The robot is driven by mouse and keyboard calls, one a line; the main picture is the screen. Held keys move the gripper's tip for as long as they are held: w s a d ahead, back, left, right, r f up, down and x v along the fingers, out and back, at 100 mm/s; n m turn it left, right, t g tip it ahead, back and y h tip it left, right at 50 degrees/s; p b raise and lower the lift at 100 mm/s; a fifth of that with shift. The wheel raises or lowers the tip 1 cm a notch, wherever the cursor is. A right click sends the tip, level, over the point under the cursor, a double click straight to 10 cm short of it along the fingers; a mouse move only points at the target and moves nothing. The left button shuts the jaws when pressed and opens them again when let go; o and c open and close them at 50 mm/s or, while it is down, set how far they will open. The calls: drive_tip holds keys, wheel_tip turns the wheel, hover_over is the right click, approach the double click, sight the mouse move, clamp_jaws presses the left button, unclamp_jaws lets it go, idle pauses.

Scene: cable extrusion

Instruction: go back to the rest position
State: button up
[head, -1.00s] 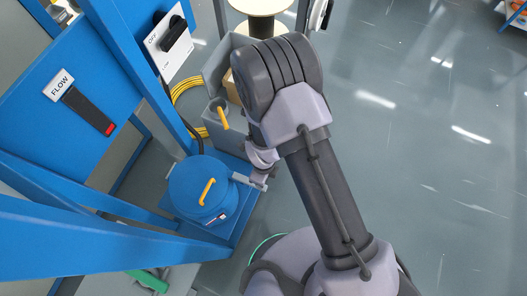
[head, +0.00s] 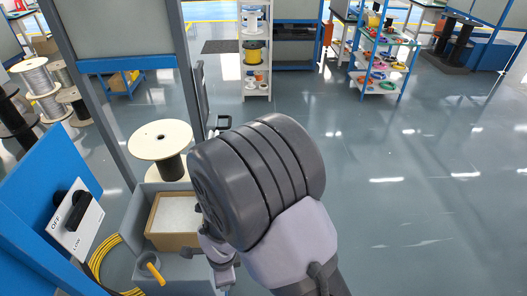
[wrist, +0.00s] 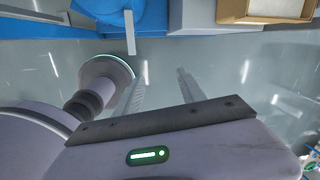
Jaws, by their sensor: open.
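My gripper (wrist: 158,88) shows in the wrist view with its two fingers spread apart. Nothing is between them, only grey floor beyond. In the head view my arm's large dark joint fills the middle and hides the fingers. The arm is bent, and the wrist hangs down beside the grey bin. No rest mark or holder shows in either view.
A grey bin (head: 186,273) with a cardboard box (head: 175,220) and a yellow cable coil (head: 108,262) stand at left, near a blue panel with a black switch (head: 77,222). A wooden spool (head: 160,141) stands behind. Shelves (head: 382,62) are far back; floor at right is clear.

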drive_tip(key=w+d+r+n+t+y+b, duration=0.1)
drive_tip(key=w+d+r+n+t+b, duration=0.2)
drive_tip(key=d+r, duration=0.8)
drive_tip(key=s+d+r+n+t+b, duration=0.2)
drive_tip(key=s+d+r+n+b, duration=0.4)
drive_tip(key=s+d+r, duration=0.4)
drive_tip(key=d, duration=0.3)
drive_tip(key=shift+d+r+n, duration=0.2)
drive_tip(key=shift+n, duration=0.2)
